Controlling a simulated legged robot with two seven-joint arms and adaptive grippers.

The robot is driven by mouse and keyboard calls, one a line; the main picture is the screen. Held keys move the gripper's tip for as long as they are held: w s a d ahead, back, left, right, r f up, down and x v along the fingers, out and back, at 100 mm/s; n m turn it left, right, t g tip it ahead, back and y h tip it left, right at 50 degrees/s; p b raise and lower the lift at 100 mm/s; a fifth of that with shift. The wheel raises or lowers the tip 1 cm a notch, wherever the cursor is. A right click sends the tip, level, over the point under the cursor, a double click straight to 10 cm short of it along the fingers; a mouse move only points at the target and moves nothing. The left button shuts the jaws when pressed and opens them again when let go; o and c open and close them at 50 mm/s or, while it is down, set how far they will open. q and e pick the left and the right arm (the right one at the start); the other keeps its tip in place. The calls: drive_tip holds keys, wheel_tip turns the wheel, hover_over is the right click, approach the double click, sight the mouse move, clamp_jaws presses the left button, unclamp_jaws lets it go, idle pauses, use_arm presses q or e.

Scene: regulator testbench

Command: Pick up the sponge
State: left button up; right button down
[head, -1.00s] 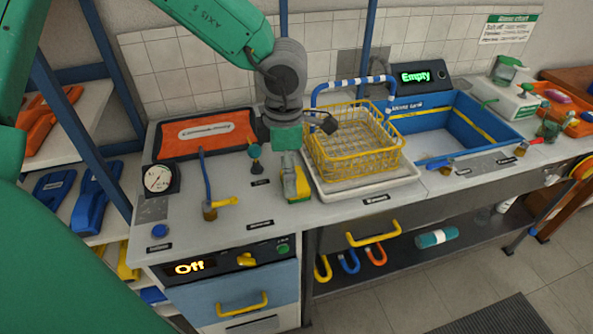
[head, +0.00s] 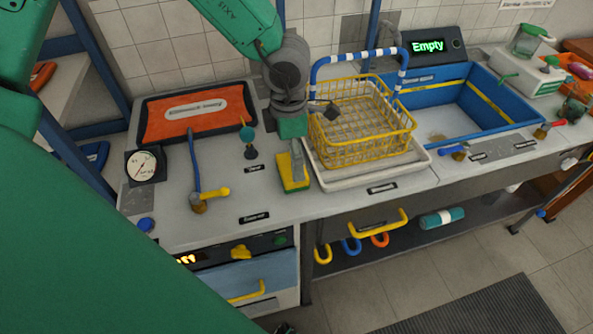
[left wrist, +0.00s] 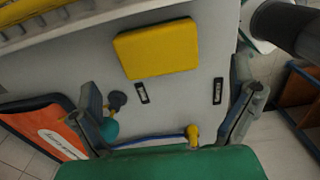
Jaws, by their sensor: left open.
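My right gripper is not in view.
A yellow wire basket (head: 333,128) stands on a white tray right of the sponge. A blue-green knob (head: 248,136) and a yellow-handled valve (head: 211,194) stand to the left. An orange tray (head: 197,114) and blue sink (head: 511,107) lie farther out.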

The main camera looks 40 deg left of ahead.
sight(290, 165)
use_arm(q)
drive_tip(key=f, duration=0.3)
drive_tip(key=a+f, duration=0.1)
drive_tip(key=shift+w+f, duration=0.25)
drive_tip(key=shift+f, duration=0.15)
drive_tip(key=shift+d+f, duration=0.25)
drive_tip(key=shift+w+d, duration=0.1)
drive_tip(key=shift+d, duration=0.25)
drive_tip(key=shift+d+r, duration=0.1)
drive_tip(key=shift+d, duration=0.3)
drive_tip(key=c, duration=0.6)
drive_tip(key=shift+a, duration=0.15)
drive_tip(key=c, duration=0.3)
drive_tip(key=shift+s+a, duration=0.2)
drive_tip(key=shift+a, duration=0.4)
drive_tip(key=r, duration=0.9)
drive_tip(key=shift+w+d+r+p, duration=0.15)
drive_tip(key=shift+d+r+p, duration=0.05)
drive_tip(key=shift+r+p, duration=0.2)
drive_tip(key=o, duration=0.4)
drive_tip(key=shift+c, duration=0.2)
drive_tip(key=c, duration=0.4)
drive_tip(key=shift+c, duration=0.3)
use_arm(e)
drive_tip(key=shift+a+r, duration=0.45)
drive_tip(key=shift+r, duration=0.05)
